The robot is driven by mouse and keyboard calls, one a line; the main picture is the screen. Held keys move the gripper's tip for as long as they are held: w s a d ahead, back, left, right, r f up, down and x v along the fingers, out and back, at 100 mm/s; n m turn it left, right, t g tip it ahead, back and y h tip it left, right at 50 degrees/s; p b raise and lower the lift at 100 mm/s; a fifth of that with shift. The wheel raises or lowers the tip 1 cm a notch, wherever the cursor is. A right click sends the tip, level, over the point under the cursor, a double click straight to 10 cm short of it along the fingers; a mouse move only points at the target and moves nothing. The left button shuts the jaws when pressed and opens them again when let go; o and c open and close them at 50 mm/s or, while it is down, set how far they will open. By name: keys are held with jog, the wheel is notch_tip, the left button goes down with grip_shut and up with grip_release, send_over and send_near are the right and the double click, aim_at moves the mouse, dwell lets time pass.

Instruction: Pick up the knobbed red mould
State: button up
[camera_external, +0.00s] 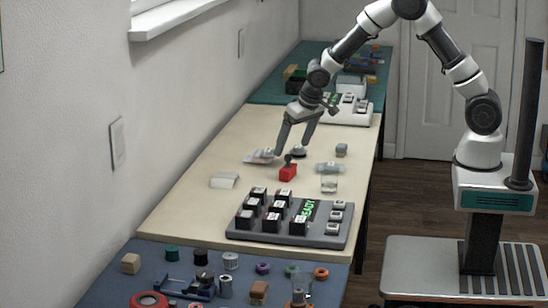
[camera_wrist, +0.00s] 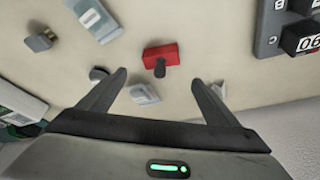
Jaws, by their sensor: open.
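The knobbed red mould (camera_external: 288,173) is a small red block with a dark knob on top. It sits on the cream table section, and it also shows in the wrist view (camera_wrist: 161,56), ahead of the fingertips and near the middle. My gripper (camera_external: 293,154) is open and empty above the table, a little beyond the mould in the outside view. In the wrist view its two dark fingers (camera_wrist: 160,80) are spread wide, with the mould beyond their tips and apart from them.
A grey board with black number blocks (camera_external: 290,222) stands nearer than the mould. A clear glass (camera_external: 329,183) is to its right, a white block (camera_external: 224,180) to its left. A small grey block (camera_external: 341,150) and light flat pieces (camera_external: 259,157) lie around. Bare table separates them.

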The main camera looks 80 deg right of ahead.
aim_at(290, 156)
jog(key=shift+x, duration=1.05)
jog(key=shift+s+b+x, duration=0.2)
jog(key=shift+b+x, duration=0.3)
jog(key=shift+x, duration=2.25)
jog(key=shift+a, duration=0.15)
